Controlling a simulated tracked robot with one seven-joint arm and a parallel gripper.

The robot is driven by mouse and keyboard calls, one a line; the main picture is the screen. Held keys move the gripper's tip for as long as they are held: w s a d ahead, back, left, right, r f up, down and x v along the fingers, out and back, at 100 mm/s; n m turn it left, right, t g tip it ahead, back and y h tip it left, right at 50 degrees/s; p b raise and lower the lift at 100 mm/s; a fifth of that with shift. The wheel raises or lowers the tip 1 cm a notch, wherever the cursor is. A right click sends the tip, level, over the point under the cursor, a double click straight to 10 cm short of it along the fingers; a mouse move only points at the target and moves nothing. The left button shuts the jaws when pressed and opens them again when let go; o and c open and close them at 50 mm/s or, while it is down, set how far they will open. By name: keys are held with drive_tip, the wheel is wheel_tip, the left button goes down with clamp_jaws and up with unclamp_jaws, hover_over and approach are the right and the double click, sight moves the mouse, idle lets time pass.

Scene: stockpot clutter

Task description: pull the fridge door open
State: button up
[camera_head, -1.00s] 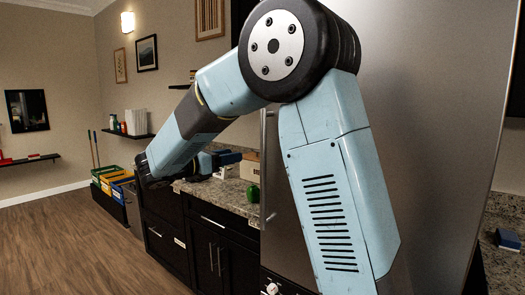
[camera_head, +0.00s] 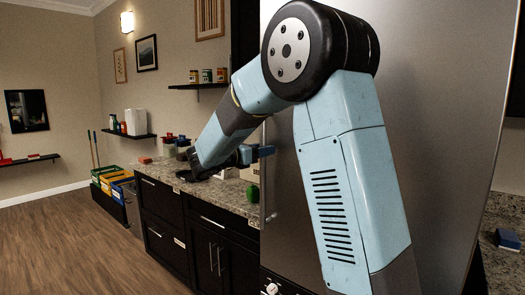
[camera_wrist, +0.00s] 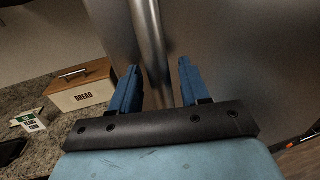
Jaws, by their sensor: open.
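The fridge (camera_head: 440,130) is a tall brushed-steel cabinet on the right of the head view, partly hidden behind my arm. Its door looks shut. A vertical metal bar handle (camera_head: 263,205) runs along the door's left edge. My gripper (camera_head: 265,151) is at that edge, level with the handle's middle part. In the wrist view the handle (camera_wrist: 148,35) runs down between the two blue fingers of my gripper (camera_wrist: 158,65). The fingers are open, with a gap on each side of the bar. How deep the bar sits between them is hard to tell.
A stone-topped counter (camera_head: 232,195) with dark cabinets stands left of the fridge. Wooden floor (camera_head: 90,250) lies open at the left.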

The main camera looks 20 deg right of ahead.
drive_tip(key=shift+w+d, duration=0.1)
drive_tip(key=shift+d, duration=0.1)
drive_tip(key=shift+c, duration=0.4)
clamp_jaws()
